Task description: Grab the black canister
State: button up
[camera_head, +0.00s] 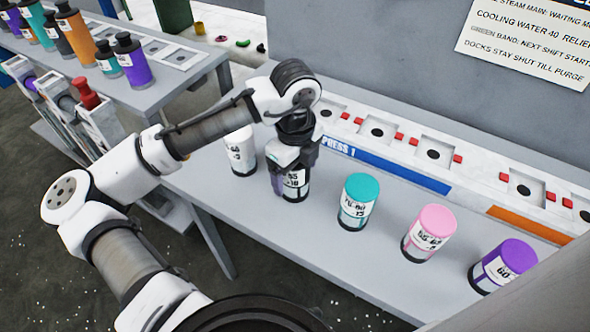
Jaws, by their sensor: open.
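The black canister (297,183) stands upright on the grey bench, second from the left in a row, with a white label on its front. My gripper (291,165) is directly above it, pointing down, with its fingers around or just in front of the canister's upper part. The gripper is open. Its body hides the canister's top, so I cannot tell whether the fingers touch it.
A white canister (241,152) stands close on the left. Teal (357,202), pink (429,233) and purple (502,265) canisters stand to the right. Behind is a white dock strip (436,150) with square sockets. Another table (160,92) at left holds bottles.

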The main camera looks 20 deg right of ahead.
jog(key=shift+f, duration=0.45)
jog(key=shift+c, duration=0.3)
jog(key=c, duration=1.1)
jog(key=shift+r, duration=0.1)
jog(key=shift+c, duration=0.2)
